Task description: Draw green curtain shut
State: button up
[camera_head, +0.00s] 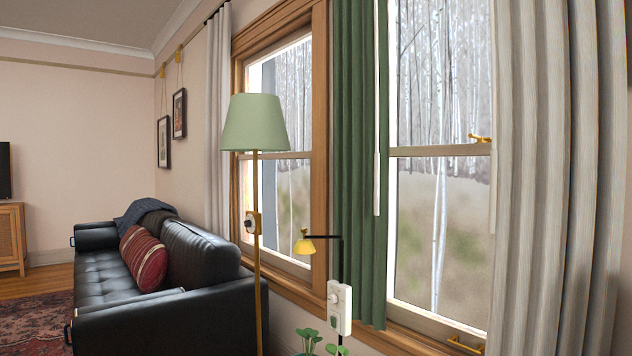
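The green curtain (357,170) hangs gathered in narrow folds between the two window panes. Its right edge lies at the left side of the right-hand pane (438,230), most of which is uncovered. A thin white wand (377,120) hangs straight down along the curtain's right edge and ends at about mid-window height. The top of the curtain and its rail are out of the picture. My gripper is not in view.
A floor lamp with a green shade (254,123) stands left of the curtain. A white box (339,307) and plant leaves (308,340) are before the curtain's lower part. Grey curtains (545,180) hang at right. A black sofa (165,280) stands at left.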

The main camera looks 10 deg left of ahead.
aim_at(370, 49)
jog(key=i+j+u, duration=0.1)
jog(key=i+u, duration=0.9)
jog(key=u, duration=0.15)
jog(key=i+u, duration=0.3)
jog(key=i, duration=1.05)
jog(key=i+z, duration=0.5)
jog(key=z, duration=0.2)
jog(key=i+j+z, duration=0.3)
jog(key=k+l+z, duration=0.1)
jog(key=z, duration=2.7)
jog(key=i+j, duration=0.15)
jog(key=i, duration=0.2)
jog(key=z, duration=0.05)
